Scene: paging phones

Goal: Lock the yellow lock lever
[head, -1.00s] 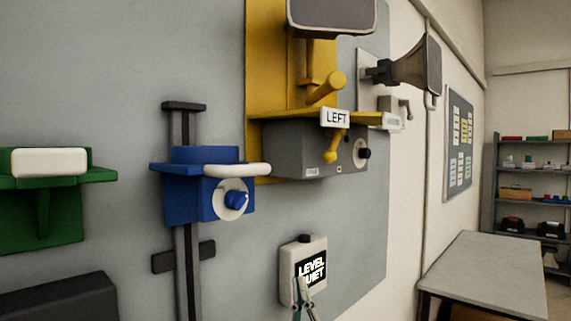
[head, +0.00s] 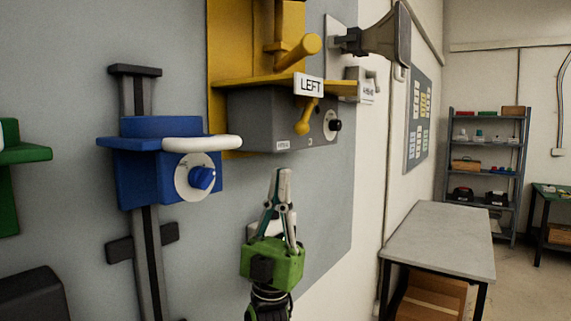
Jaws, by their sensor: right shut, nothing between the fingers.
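The yellow lock lever (head: 307,116) hangs down with a round knob at its lower end, on the front of a grey box (head: 272,122). The box sits under a yellow shelf (head: 250,85) with a white "LEFT" sign (head: 309,86). A thicker yellow handle (head: 299,52) sticks out above the shelf. My right gripper (head: 284,172) points up, shut and empty, below the grey box and apart from the lever in the picture. My left gripper is not in view.
A blue bracket (head: 140,170) with a white bar and a dial (head: 202,178) is on a vertical rail at left. A green bracket (head: 22,154) shows at the left edge. A horn speaker (head: 383,40) is at upper right. A grey table (head: 440,240) stands at right.

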